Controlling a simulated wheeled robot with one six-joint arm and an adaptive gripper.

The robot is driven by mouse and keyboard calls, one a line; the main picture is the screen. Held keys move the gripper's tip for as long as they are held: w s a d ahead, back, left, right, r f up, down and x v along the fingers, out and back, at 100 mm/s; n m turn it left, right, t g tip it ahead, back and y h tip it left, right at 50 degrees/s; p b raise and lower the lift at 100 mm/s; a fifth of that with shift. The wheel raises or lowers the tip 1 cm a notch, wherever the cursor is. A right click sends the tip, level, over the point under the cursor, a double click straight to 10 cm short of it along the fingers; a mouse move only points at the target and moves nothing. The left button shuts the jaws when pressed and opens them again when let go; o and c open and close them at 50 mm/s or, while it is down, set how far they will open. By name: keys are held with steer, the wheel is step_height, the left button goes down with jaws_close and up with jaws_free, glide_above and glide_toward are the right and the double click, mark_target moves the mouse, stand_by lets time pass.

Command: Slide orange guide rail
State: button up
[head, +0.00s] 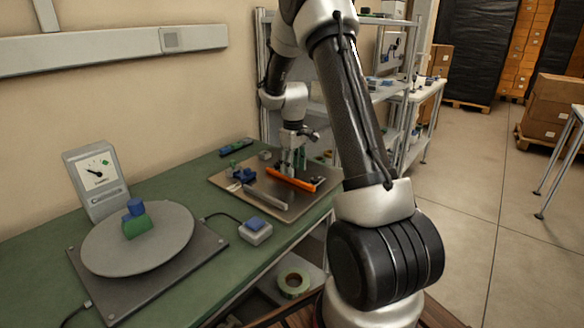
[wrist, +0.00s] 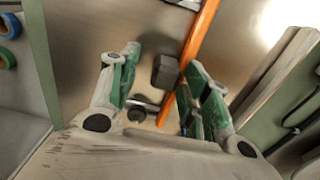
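The orange guide rail (head: 310,185) lies on a metal plate (head: 292,208) on the green bench in the head view. In the wrist view the orange rail (wrist: 203,30) runs from the top edge down between my fingers, nearer the right one. A dark grey block (wrist: 165,72) shows beside the rail, between the fingers. My gripper (head: 292,170) is over the plate, close to the rail. Its green-padded fingers stand apart in the wrist view (wrist: 163,68). I cannot tell whether a finger touches the rail. A grey rail (head: 265,195) lies left of the orange one.
A blue fixture (head: 243,175) sits on the plate's left. A button box (head: 255,232), a round turntable (head: 165,252) and a dial gauge (head: 97,178) stand on the bench. A green tape reel (head: 293,284) lies on the shelf below. Metal shelving stands behind.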

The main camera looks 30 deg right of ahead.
step_height(320, 180, up, 12)
stand_by(0.6)
stand_by(0.5)
